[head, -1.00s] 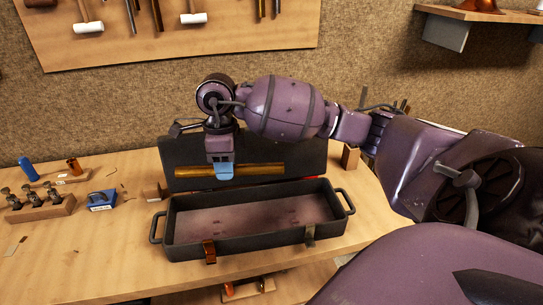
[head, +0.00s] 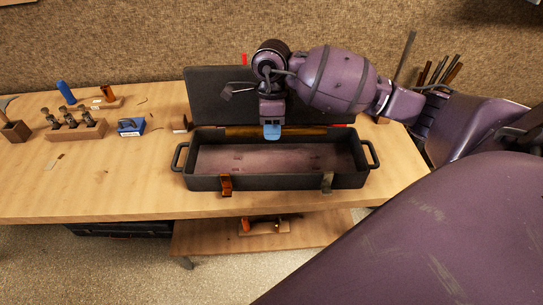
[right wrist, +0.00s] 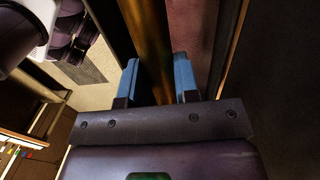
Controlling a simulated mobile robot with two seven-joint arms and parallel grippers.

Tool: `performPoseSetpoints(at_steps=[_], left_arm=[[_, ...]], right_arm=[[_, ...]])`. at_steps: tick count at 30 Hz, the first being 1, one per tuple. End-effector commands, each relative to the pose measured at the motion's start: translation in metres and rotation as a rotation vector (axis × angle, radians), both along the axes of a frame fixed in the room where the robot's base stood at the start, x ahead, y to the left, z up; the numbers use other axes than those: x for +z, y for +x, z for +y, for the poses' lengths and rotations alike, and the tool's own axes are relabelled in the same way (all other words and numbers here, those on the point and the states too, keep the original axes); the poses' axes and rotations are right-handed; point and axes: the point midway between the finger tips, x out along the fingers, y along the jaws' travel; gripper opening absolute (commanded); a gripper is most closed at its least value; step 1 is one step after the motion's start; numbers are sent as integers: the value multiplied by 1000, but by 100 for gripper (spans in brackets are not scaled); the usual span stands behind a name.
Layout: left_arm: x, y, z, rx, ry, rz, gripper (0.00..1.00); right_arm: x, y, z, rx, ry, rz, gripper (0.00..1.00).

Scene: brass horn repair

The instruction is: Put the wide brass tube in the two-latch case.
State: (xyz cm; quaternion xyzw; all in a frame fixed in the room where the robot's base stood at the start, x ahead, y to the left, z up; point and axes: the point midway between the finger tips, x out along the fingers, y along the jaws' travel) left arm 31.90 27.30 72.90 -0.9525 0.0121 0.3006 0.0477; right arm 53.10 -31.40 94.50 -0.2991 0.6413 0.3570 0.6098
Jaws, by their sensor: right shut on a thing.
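The wide brass tube (head: 240,132) lies level, lengthwise along the back side of the open two-latch case (head: 205,184). It shows just in front of the raised lid (head: 215,95), at about the height of the back rim; I cannot tell whether it touches the case. My right gripper (head: 272,134) points down with its blue fingers shut on the tube near its middle. In the right wrist view the tube (right wrist: 150,45) runs between the two blue fingers. The case floor is bare. My left gripper is not in view.
On the bench left of the case stand a blue block (head: 131,126), a wooden rack (head: 88,132) with several metal parts, and a blue cylinder (head: 66,92). Several dark rods (head: 440,72) stand at the right back. The bench front left is mostly clear.

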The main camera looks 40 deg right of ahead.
Motion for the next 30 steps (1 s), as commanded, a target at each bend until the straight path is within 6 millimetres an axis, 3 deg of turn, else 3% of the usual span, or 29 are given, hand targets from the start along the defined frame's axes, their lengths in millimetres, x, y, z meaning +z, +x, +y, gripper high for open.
performPoseSetpoints(at_steps=[3, 9, 17, 24, 30], left_arm=[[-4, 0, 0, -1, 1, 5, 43], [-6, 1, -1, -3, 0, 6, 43], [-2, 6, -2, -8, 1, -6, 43], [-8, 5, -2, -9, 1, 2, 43], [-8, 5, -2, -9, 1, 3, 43]], right_arm=[[-29, -1, 1, -1, 3, 5, 3], [-58, 0, 1, 0, 3, 2, 3], [-73, 0, 0, -2, 2, 1, 3], [-105, 0, 0, -3, 1, 3, 3], [-108, 0, 0, 0, 1, -2, 3]])
